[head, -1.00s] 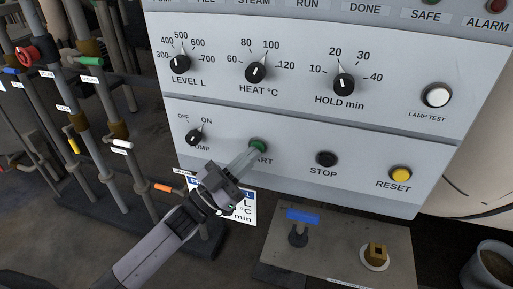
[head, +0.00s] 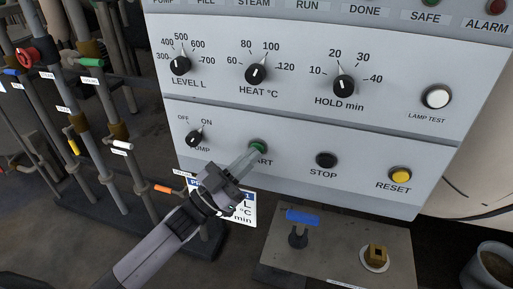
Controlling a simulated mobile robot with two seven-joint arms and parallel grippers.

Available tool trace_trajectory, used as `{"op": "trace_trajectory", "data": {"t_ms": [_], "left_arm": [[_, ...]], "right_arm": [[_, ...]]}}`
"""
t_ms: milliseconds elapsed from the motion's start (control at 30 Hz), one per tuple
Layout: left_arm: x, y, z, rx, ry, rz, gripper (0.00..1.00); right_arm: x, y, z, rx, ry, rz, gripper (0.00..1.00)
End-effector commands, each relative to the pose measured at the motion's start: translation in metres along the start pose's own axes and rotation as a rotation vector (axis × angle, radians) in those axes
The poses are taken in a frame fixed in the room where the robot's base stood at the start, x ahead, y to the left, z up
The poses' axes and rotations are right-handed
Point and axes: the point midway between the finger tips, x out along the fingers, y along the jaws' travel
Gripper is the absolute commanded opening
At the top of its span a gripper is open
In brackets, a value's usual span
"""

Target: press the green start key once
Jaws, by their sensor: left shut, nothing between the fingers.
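The green start key (head: 258,147) is a round button on the lower grey panel (head: 290,180), above a label of which only "ART" shows. My left gripper (head: 249,157) is shut and empty. Its fingertips lie over the lower left edge of the green key and hide part of the label. I cannot tell whether the tips touch the key or stop just short of it. My right gripper is not in view.
Right of the key are a black STOP button (head: 326,160) and a yellow RESET button (head: 400,174). The PUMP switch (head: 195,139) is at left, with dials above. Pipes with coloured valve handles stand at left. A blue-handled valve (head: 302,217) sits below the panel.

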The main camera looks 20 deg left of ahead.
Motion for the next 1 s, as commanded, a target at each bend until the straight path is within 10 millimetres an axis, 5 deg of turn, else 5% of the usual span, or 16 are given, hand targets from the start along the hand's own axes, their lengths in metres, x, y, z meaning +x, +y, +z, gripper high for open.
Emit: {"op": "trace_trajectory", "data": {"t_ms": [567,1000], "left_arm": [[-0.010,0.007,-0.007,-0.001,-0.001,0.000,0.00],[-0.038,0.028,-0.029,-0.003,-0.001,0.000,0.00]], "right_arm": [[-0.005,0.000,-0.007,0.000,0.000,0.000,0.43],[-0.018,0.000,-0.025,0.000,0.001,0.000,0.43]]}}
